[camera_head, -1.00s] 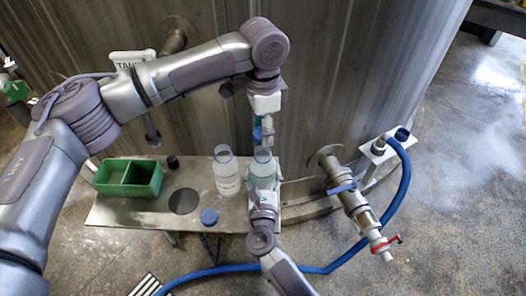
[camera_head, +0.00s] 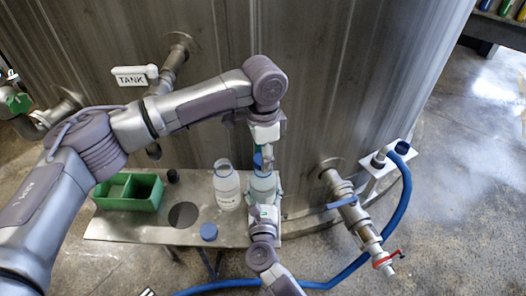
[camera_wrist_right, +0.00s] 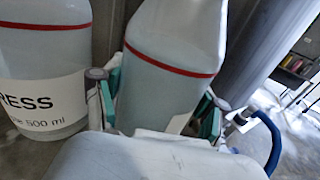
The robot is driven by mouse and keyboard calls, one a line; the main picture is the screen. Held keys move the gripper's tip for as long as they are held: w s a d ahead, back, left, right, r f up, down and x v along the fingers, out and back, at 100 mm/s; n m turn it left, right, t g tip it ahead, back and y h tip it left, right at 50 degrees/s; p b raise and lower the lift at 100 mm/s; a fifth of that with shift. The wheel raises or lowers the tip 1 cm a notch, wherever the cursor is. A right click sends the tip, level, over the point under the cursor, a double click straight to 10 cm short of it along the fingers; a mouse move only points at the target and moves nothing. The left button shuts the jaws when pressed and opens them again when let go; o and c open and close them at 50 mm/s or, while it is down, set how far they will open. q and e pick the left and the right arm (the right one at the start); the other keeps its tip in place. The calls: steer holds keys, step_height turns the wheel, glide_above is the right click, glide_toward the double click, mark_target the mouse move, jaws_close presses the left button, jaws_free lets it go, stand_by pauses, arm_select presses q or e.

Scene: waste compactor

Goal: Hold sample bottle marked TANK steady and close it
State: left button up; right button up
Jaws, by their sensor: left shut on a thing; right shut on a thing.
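A clear bottle (camera_head: 262,188) with pale liquid stands upright at the right end of the steel shelf (camera_head: 140,229). My right gripper (camera_head: 263,212) is shut around its lower part. In the right wrist view, the bottle (camera_wrist_right: 168,75) has a red line and sits between the green-padded fingers (camera_wrist_right: 160,105); its label is mostly hidden. My left gripper (camera_head: 264,152) points down above the bottle, shut on a blue cap (camera_head: 257,160). The cap is at the bottle's mouth; I cannot tell whether it is seated. The gripper partly hides cap and mouth.
An open bottle (camera_head: 227,188) stands close on the left, its label reading "RESS" in the wrist view (camera_wrist_right: 45,100). A second blue cap (camera_head: 208,231), a black cap (camera_head: 172,176) and a green bin (camera_head: 128,198) are on the shelf. A valve pipe (camera_head: 357,222) and blue hose (camera_head: 396,215) lie right.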

arm_select(q)
steer(key=shift+f, duration=0.35)
steer(key=shift+f, duration=0.6)
stand_by(0.3)
steer(key=m, duration=1)
steer(key=shift+m, duration=0.4)
steer(key=m, duration=0.4)
steer(key=shift+m, duration=0.3)
steer(key=m, duration=1)
steer(key=shift+m, duration=0.4)
steer(key=m, duration=0.4)
steer(key=shift+m, duration=0.3)
